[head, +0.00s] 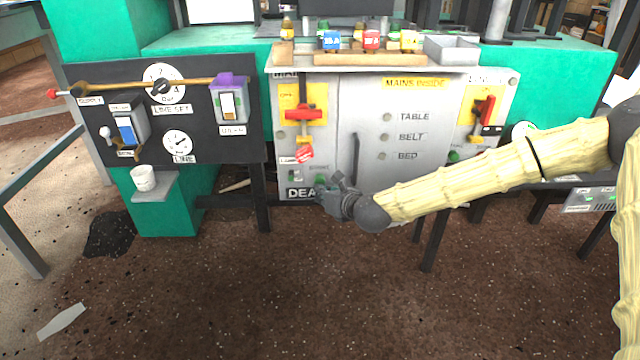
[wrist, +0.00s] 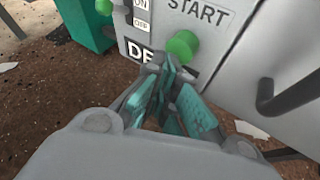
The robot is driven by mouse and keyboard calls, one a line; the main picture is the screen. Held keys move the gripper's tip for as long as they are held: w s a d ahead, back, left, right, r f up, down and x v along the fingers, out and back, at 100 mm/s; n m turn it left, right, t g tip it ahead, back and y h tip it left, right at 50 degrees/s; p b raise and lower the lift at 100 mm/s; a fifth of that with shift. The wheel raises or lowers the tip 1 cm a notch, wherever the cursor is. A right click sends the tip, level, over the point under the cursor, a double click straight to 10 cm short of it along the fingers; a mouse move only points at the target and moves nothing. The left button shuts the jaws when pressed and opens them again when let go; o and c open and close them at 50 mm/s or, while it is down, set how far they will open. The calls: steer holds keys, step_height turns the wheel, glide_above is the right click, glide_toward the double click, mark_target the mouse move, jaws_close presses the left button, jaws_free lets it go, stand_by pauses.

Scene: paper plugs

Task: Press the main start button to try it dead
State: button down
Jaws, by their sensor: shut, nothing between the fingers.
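The main start button, a round green knob under the word START, stands out from the grey cabinet front in the wrist view (wrist: 183,44). In the head view a bit of green (head: 320,179) shows beside my gripper (head: 326,190). In the wrist view my gripper (wrist: 171,72) is shut and empty, its teal fingertips just below the button. I cannot tell whether they touch it. A small ON/OFF switch (wrist: 141,15) sits left of the button. A dark label starting "DE" (wrist: 140,52) is partly hidden by my fingers.
A dark cabinet handle (wrist: 285,95) stands out right of my gripper. Red isolator handles (head: 304,113) and (head: 484,110) sit higher on the cabinet, the left one with a red tag (head: 304,154). A white cup (head: 143,178) stands on a ledge at left. Floor in front is open.

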steer(key=shift+s, duration=0.5)
steer(key=shift+s, duration=0.1)
steer(key=s, duration=0.5)
steer(key=shift+p, duration=0.3)
stand_by(0.5)
